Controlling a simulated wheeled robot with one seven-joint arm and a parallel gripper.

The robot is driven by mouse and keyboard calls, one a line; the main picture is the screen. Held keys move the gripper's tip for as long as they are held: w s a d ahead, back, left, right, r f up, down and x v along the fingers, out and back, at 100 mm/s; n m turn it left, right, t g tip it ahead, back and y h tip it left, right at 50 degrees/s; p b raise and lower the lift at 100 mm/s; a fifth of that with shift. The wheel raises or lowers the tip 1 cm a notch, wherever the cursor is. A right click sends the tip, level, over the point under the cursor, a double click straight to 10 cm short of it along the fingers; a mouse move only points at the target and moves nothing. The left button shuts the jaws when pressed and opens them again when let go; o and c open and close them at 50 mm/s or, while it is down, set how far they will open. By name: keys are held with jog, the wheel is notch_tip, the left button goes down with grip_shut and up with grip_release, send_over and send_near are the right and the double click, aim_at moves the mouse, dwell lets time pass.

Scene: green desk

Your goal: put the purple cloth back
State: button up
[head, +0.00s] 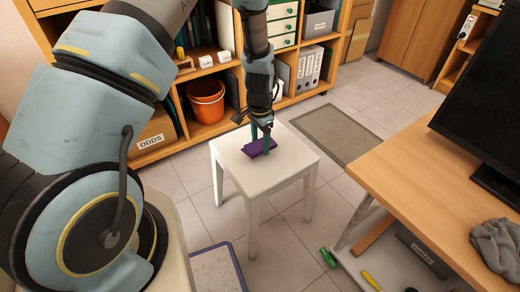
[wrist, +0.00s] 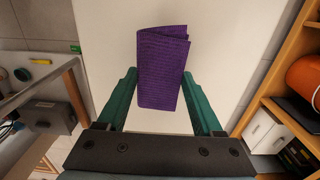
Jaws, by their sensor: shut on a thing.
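The purple cloth (head: 250,148) is folded into a flat pad at the top of the white stool (head: 292,158). In the wrist view the cloth (wrist: 162,50) lies between the two green fingers, over the pale stool top (wrist: 228,45). My gripper (head: 262,140) points down at the stool and is shut on the cloth; it also shows in the wrist view (wrist: 160,78). I cannot tell whether the cloth rests on the stool or is held just above it.
A wooden desk (head: 410,165) with a monitor (head: 490,100) and a grey cloth (head: 498,243) is at right. Shelving with an orange bucket (head: 206,101) stands behind the stool. A blue-edged tray (head: 216,272) and a green-handled tool (head: 327,258) lie low in front.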

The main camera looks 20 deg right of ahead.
aim_at(260, 143)
jog(key=shift+f, duration=1.6)
jog(key=shift+f, duration=0.2)
jog(key=o, duration=1.4)
jog(key=shift+o, duration=0.2)
jog(key=shift+r, duration=0.1)
